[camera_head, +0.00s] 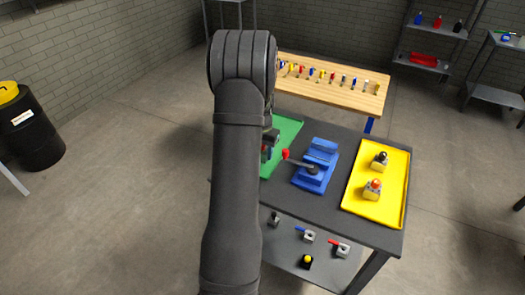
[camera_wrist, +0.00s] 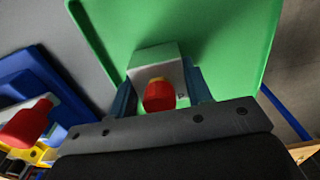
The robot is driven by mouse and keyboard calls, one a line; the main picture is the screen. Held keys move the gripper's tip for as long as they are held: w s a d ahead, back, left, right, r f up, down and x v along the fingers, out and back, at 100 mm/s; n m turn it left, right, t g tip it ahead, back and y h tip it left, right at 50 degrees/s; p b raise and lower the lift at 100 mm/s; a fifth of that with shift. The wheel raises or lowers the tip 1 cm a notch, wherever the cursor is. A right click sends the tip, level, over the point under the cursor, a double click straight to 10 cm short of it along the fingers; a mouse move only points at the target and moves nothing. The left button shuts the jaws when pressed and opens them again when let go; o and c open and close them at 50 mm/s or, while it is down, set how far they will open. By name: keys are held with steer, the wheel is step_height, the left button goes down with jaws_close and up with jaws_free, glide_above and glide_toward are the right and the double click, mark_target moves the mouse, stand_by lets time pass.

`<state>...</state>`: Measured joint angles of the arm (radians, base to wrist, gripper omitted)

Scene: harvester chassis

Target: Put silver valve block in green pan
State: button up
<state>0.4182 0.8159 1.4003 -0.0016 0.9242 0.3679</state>
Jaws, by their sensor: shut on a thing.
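The silver valve block (camera_wrist: 150,58) with a red knob is between the fingers of my gripper (camera_wrist: 159,88) in the wrist view. My gripper is shut on it. The green pan (camera_wrist: 225,35) fills the background behind the block; I cannot tell whether the block touches it. In the head view the green pan (camera_head: 287,137) lies on the left part of the dark table, partly hidden by my arm. My gripper (camera_head: 267,150) is at the pan there, mostly hidden behind my arm, and the block is hard to make out.
A blue vise (camera_head: 316,166) with a red-tipped handle stands right of the pan. A yellow tray (camera_head: 392,170) at the right holds two valve blocks. Several fittings lie on the lower shelf (camera_head: 285,257). A wooden bench (camera_head: 335,92) with a row of tools stands behind.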

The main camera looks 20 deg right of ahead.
steer(key=o, duration=1.2)
steer(key=shift+f, duration=0.1)
step_height(320, 180, up, 12)
steer(key=shift+r, duration=0.15)
steer(key=shift+f, duration=4.15)
